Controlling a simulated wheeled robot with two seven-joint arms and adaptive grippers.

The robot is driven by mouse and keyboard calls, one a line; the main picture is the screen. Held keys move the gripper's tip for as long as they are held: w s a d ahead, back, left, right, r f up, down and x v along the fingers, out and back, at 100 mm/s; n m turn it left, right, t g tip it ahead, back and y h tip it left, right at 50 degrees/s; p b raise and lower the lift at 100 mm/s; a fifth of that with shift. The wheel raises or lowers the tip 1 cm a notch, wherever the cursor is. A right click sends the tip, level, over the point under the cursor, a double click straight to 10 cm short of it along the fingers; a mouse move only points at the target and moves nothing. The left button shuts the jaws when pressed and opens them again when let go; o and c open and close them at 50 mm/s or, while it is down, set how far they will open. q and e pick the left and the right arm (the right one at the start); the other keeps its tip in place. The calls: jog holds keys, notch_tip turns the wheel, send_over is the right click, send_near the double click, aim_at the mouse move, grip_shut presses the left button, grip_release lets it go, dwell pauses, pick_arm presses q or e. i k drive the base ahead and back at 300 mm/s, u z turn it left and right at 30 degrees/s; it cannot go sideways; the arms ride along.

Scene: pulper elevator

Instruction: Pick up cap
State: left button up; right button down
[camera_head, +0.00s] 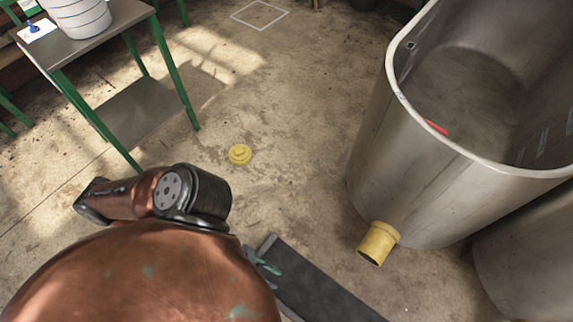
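A yellow round cap (240,154) with a raised middle lies flat on the concrete floor, near the centre of the view. My copper-coloured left arm comes in from the lower left. The dark end at its far left seems to be my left gripper (92,202), seen side-on, to the left of and nearer than the cap. It is apart from the cap. Its fingers are not clear, so I cannot tell whether it is open or shut.
A large metal tank (440,180) stands at the right, with a yellow pipe stub (378,243) low on its side. A green-legged table (112,22) holding a white bucket (78,14) stands at upper left. A dark strip (318,285) lies below centre. Floor around the cap is clear.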

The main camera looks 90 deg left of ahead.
aim_at(239, 155)
jog(key=z, duration=0.7)
jog(key=k, duration=2)
jog(key=u, duration=0.75)
